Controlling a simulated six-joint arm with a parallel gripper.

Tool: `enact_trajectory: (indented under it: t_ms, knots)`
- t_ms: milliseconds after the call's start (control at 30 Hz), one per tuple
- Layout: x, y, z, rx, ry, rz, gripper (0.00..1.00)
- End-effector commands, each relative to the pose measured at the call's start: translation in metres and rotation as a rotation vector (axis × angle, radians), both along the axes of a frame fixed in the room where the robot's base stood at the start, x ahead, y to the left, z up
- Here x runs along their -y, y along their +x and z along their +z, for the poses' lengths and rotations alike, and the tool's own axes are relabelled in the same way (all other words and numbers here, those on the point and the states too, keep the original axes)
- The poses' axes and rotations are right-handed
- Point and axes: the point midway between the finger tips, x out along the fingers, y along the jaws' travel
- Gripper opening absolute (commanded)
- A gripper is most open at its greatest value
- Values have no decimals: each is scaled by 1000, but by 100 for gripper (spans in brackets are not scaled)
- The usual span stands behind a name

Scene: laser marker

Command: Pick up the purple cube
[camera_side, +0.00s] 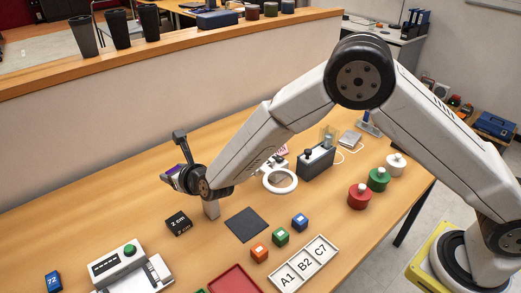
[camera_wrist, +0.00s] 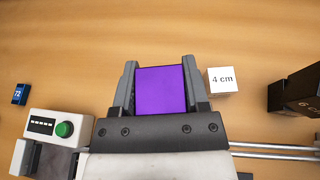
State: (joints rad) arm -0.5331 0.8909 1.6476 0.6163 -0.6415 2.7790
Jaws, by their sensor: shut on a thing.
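The purple cube (camera_wrist: 161,90) fills the space between the two fingers of my gripper (camera_wrist: 161,80) in the wrist view. Both fingers press against its left and right sides. In the side view my gripper (camera_side: 178,172) is raised above the table at the left, and only a small sliver of purple shows at its jaws. The rest of the cube is hidden there by the gripper.
A black block (camera_side: 178,224) and a device with a green button (camera_side: 125,262) stand below. A white block marked 4 cm (camera_wrist: 223,83) lies right of the jaws. A dark mat (camera_side: 245,225), small coloured cubes and a labelled tray (camera_side: 320,249) lie further right.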

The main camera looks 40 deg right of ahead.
Motion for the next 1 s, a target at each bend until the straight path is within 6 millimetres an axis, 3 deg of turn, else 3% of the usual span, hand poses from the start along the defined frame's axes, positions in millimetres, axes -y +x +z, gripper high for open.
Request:
enact_trajectory:
  t_ms: [400,1000]
  knots:
    - [12,-33,17,2,0,1,0]
    - [14,-37,19,2,1,1,0]
